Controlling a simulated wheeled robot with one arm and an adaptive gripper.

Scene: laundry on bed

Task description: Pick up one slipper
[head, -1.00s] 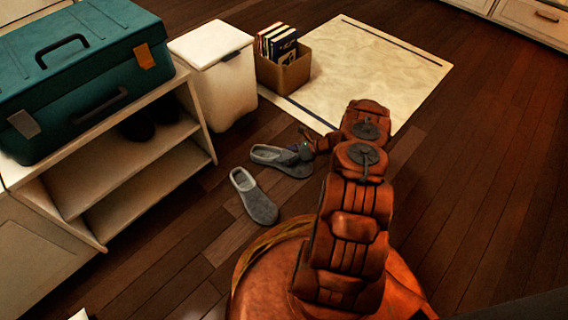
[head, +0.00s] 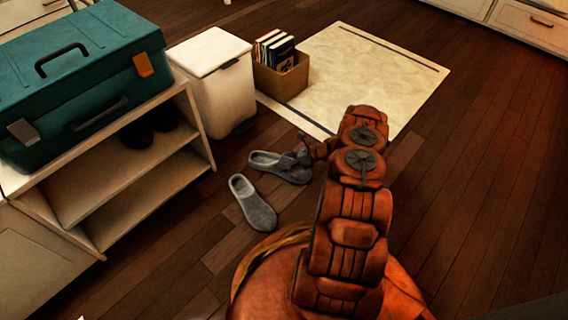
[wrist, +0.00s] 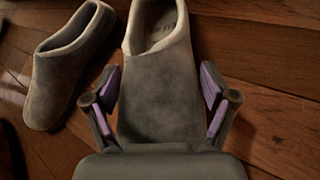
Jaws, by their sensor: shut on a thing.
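Two grey slippers with light grey linings lie on the wooden floor. My gripper (head: 303,158) is shut on the farther slipper (head: 267,159), gripping it across the toe part. In the wrist view this slipper (wrist: 160,85) sits between the two purple-padded fingers (wrist: 163,92), its opening facing away from the palm. It looks to be at floor level; I cannot tell any gap beneath it. The nearer slipper (head: 252,205) lies free, in front of the held one. In the wrist view it is the slipper at the left (wrist: 65,70), apart from the fingers.
A white shelf (head: 140,178) with a teal case (head: 100,75) on top and dark shoes inside stands at the left. A white bin (head: 222,95) and a cardboard box of books (head: 285,82) stand behind the slippers, by a cream rug (head: 385,75). Floor to the right is clear.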

